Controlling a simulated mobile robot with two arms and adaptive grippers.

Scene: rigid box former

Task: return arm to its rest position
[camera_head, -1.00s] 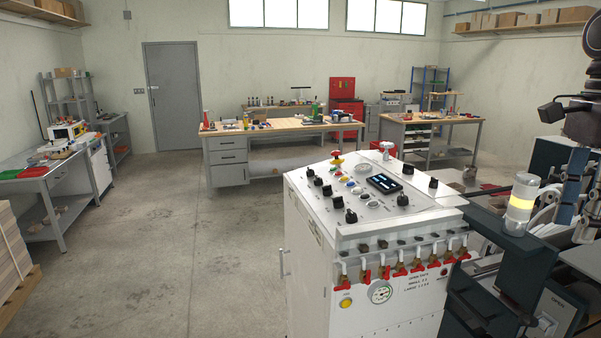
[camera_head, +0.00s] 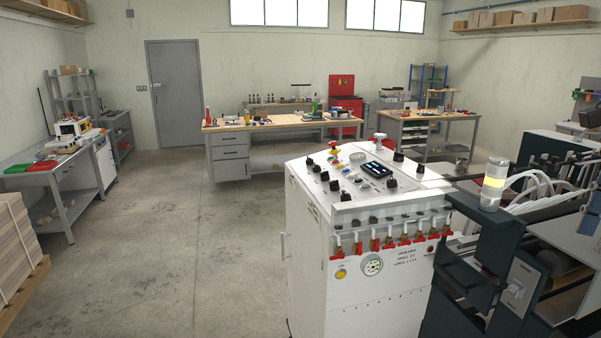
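Neither of my grippers shows in the head view, and no arm of mine can be clearly made out. The white control cabinet (camera_head: 318,290) stands in the middle foreground. Its sloped top carries black knobs, coloured buttons and a small dark display (camera_head: 371,170).
The dark box-forming machine (camera_head: 470,290) fills the lower right, with a lit signal lamp (camera_head: 493,184). Workbenches (camera_head: 229,155) stand behind the cabinet. A grey side table (camera_head: 77,175) and a stack of boards (camera_head: 12,250) are at left. The floor (camera_head: 180,240) between is clear.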

